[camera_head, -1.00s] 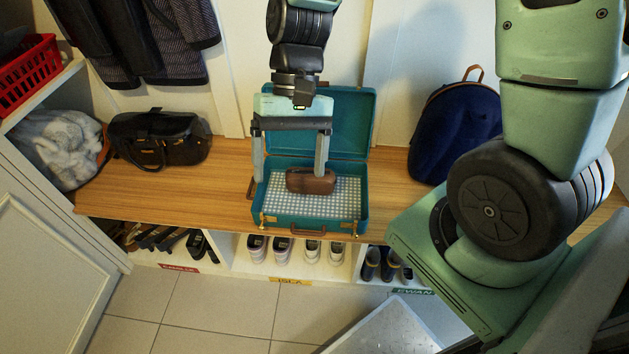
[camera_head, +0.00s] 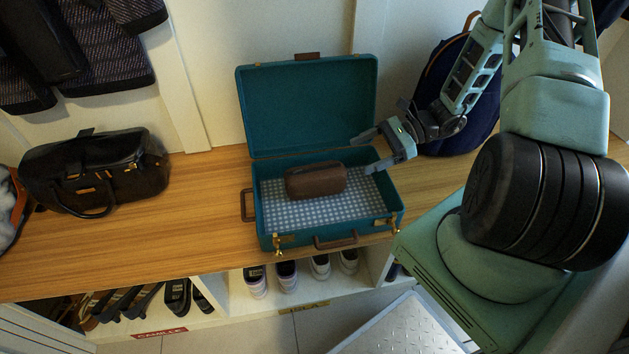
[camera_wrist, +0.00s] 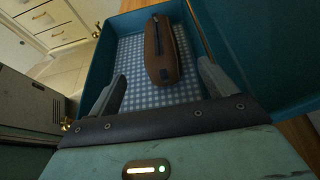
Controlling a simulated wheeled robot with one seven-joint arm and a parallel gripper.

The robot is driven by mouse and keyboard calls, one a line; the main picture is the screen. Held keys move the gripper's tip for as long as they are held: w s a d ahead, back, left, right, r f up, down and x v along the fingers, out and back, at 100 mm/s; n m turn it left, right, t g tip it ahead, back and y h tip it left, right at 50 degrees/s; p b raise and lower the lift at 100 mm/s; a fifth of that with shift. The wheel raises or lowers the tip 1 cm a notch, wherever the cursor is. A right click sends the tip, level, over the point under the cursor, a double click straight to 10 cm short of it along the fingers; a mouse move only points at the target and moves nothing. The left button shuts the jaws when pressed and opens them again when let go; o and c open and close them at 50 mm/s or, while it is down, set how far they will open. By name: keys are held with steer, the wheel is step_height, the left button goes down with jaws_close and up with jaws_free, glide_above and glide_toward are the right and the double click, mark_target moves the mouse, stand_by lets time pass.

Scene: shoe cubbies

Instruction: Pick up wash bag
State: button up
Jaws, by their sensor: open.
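The brown wash bag (camera_head: 316,181) lies in the open teal suitcase (camera_head: 262,222) on its blue-and-white checked lining. My gripper (camera_head: 368,153) is at the right side of the suitcase, tilted, with its fingers pointing left toward the wash bag and apart from it. The gripper is open and empty. In the wrist view the wash bag (camera_wrist: 160,50) lies lengthwise ahead of the two spread fingers (camera_wrist: 162,85), with its dark zip showing. The suitcase lid stands upright at the back.
The suitcase stands on a wooden bench (camera_head: 185,215). A black handbag (camera_head: 95,172) is at the left, and a navy backpack (camera_head: 450,85) is behind my arm at the right. Shoes fill the cubbies below. The bench between handbag and suitcase is clear.

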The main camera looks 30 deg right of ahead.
mark_target(325, 170)
steer(key=b+x, duration=0.1)
steer(key=x, duration=0.4)
steer(key=shift+a+f, duration=0.15)
steer(key=shift+a, duration=0.05)
steer(key=shift+r+b+x, duration=0.2)
steer(key=shift+b+x, duration=0.85)
steer(key=shift+x, duration=2.05)
steer(key=shift+w+a, duration=0.1)
steer(key=c, duration=1.1)
